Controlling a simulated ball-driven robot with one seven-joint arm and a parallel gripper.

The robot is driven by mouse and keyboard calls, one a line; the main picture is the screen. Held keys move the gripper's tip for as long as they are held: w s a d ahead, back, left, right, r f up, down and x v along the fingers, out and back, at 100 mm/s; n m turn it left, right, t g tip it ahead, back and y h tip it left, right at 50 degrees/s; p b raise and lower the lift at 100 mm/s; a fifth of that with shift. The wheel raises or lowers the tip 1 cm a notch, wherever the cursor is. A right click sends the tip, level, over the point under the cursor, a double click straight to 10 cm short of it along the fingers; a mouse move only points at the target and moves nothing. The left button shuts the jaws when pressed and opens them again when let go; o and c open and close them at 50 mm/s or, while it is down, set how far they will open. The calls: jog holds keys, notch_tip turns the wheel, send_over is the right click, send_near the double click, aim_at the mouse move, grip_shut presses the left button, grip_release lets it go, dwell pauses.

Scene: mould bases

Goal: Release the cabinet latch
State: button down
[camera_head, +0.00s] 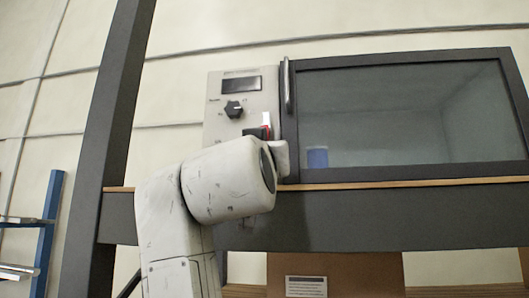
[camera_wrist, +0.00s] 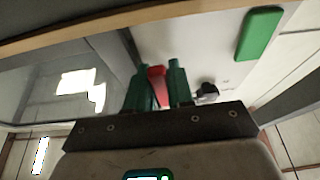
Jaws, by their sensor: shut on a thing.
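The cabinet has a dark-framed glass door (camera_head: 400,120) with a vertical metal handle (camera_head: 288,85) at its left edge. A pale control panel (camera_head: 215,130) stands left of the door. A red latch (camera_head: 266,119) shows at the panel's lower right, just above my wrist. In the wrist view the red latch (camera_wrist: 157,75) sits between the two green fingers of my gripper (camera_wrist: 159,85). The gripper is shut on the latch. In the head view my arm hides most of the gripper and the lower panel. The door looks closed.
The panel carries a dark display (camera_head: 241,84) and a black knob (camera_head: 233,108), which is close to the fingers in the wrist view (camera_wrist: 207,92). A green button (camera_wrist: 260,33) is on the panel. A wooden-edged shelf (camera_head: 400,184) runs under the cabinet; a dark post (camera_head: 110,110) stands left.

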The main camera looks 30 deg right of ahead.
jog(key=c, duration=1.1)
grip_release()
jog(key=shift+m, duration=0.3)
